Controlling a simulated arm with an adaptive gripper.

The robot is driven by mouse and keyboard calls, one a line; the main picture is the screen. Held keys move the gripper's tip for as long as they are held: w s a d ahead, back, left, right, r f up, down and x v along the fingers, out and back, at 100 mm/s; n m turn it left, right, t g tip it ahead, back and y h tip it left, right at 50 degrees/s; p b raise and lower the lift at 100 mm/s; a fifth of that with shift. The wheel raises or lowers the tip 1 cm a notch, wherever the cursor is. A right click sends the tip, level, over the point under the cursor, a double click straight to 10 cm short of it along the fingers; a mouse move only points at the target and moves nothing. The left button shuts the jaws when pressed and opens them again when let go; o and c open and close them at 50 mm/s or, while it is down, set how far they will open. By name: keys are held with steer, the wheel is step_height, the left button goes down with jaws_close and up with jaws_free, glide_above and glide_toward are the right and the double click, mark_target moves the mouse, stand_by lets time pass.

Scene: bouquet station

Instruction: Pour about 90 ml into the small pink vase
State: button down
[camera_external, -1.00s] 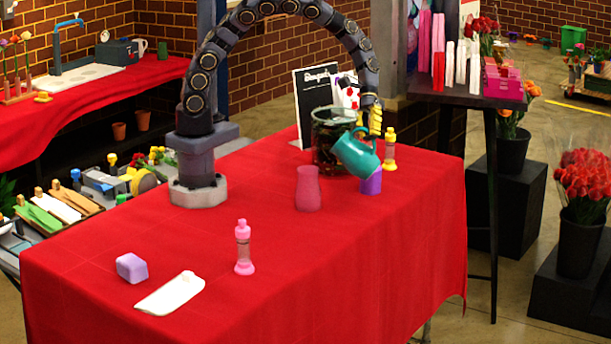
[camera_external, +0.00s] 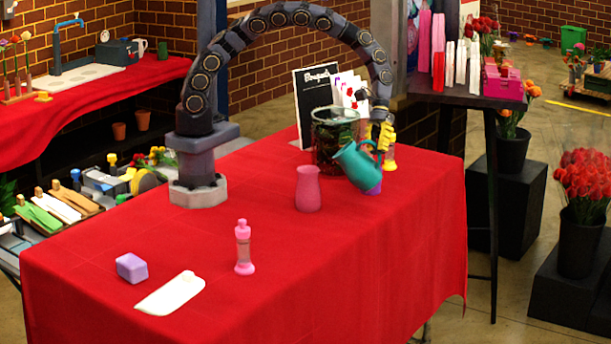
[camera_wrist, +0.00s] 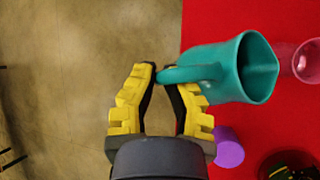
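The small pink vase (camera_external: 308,190) stands upright and open on the red table, left of my gripper; it also shows at the right edge of the wrist view (camera_wrist: 306,64). My gripper (camera_external: 374,146) holds a teal pitcher (camera_external: 358,168) by its handle, its mouth tipped toward the upper left in the external view. In the wrist view the handle lies between my yellow fingertips (camera_wrist: 161,78), and the pitcher (camera_wrist: 232,72) opens toward the pink vase's side. The pitcher is apart from the vase. I see no stream, and the liquid levels cannot be told.
A dark glass vase (camera_external: 333,158) stands behind the pitcher. A pink bottle (camera_external: 243,250), lilac block (camera_external: 131,267) and white cloth (camera_external: 171,294) lie nearer. The table's front right is clear.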

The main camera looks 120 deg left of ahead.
steer(key=shift+w+d+f+n+g+h+p, duration=0.35)
steer(key=shift+f+g+p, duration=0.55)
steer(key=shift+f, duration=0.9)
steer(key=shift+w+d+f+n+g+h+p, duration=0.3)
steer(key=shift+f+g+p, duration=0.6)
steer(key=shift+f, duration=0.9)
steer(key=shift+w+d+f+n+g+h+p, duration=0.15)
steer(key=shift+w+d+f+g+h+p, duration=0.55)
steer(key=shift+f, duration=1.1)
